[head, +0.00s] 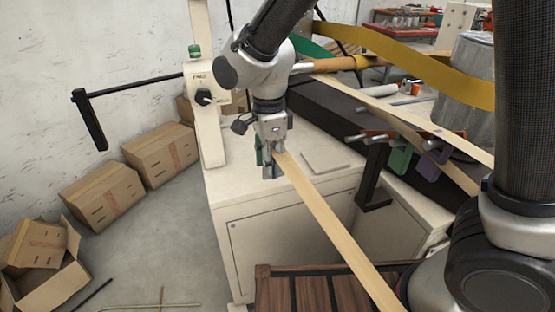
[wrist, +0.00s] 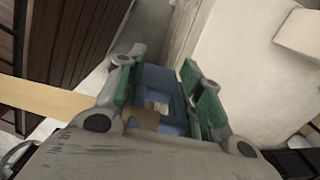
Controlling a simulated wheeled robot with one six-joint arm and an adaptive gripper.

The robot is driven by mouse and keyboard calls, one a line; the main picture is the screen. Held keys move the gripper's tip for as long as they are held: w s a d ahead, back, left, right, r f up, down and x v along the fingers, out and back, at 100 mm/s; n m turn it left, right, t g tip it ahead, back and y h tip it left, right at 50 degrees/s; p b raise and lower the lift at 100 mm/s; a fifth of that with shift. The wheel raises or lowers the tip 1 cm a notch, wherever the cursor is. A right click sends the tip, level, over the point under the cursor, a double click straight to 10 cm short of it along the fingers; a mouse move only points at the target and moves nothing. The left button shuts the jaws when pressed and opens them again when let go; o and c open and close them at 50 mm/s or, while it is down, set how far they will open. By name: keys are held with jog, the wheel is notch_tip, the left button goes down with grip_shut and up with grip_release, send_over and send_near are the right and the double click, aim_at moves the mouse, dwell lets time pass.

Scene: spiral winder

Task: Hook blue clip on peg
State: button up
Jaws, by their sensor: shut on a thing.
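The blue clip (wrist: 158,78) sits between the green-padded fingers of my gripper (wrist: 160,90) in the wrist view. In the head view my gripper (head: 271,160) is shut on it, low above the white cabinet top, and the clip is mostly hidden by the fingers. A tan strip (head: 325,215) runs from the gripper to the lower right; I cannot tell whether the clip grips it. A rack with short metal pegs (head: 357,138) stands to the right, apart from my gripper. A green clip (head: 399,160) and a purple clip (head: 431,164) hang there.
The white cabinet (head: 285,225) has a clear left top and a small flat plate (head: 327,161). A yellow band (head: 410,62) crosses the upper right. Cardboard boxes (head: 160,153) line the left wall.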

jog(key=shift+s+a, duration=0.25)
jog(key=shift+a, duration=0.5)
jog(key=shift+s+a, duration=0.25)
jog(key=shift+a, duration=0.45)
